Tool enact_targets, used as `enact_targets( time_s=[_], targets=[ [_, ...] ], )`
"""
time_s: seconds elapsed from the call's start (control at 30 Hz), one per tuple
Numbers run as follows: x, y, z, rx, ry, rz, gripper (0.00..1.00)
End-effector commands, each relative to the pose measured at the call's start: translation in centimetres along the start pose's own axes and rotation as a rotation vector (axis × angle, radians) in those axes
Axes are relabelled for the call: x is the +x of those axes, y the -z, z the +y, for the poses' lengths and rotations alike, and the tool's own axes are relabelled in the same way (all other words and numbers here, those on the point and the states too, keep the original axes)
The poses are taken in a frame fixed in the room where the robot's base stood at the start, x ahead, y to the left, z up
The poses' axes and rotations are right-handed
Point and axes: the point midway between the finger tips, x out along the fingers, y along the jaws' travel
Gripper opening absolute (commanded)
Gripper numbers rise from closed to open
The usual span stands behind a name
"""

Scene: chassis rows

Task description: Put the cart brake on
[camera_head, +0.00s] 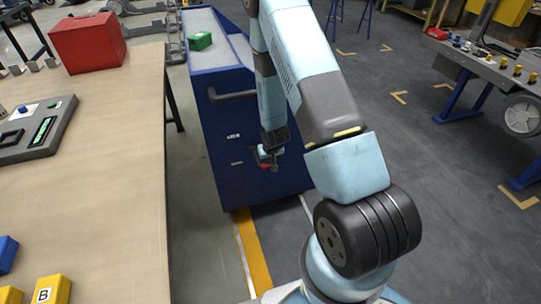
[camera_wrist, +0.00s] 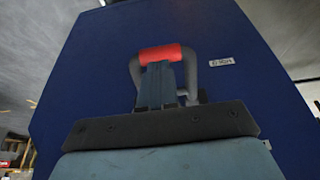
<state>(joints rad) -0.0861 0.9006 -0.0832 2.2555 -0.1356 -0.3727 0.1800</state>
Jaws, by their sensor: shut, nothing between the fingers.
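The blue cart (camera_head: 222,165) stands beyond the table's right edge, with a grey push handle (camera_head: 233,96) on its near end. My gripper (camera_wrist: 160,68) is shut and empty. Its fingertips are at the lower edge of the red grip in the wrist view; whether they touch it I cannot tell. My gripper in the head view (camera_head: 268,158) partly hides the lever.
The wooden table (camera_head: 110,165) on the left holds a red box (camera_head: 87,43), a grey control panel (camera_head: 35,135) and yellow blocks. A workbench (camera_head: 490,70) stands at the right. The floor between is mostly clear.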

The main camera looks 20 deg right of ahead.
Motion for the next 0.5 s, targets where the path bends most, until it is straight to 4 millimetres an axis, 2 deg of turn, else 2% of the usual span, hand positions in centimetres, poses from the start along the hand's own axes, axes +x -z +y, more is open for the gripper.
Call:
enact_targets(
  time_s=[0.17,0.5],
  targets=[
    [0.91,-0.18,-0.01,0.000,0.000,0.000,0.00],
    [1.05,-0.20,-0.01,0.000,0.000,0.000,0.00]
  ],
)
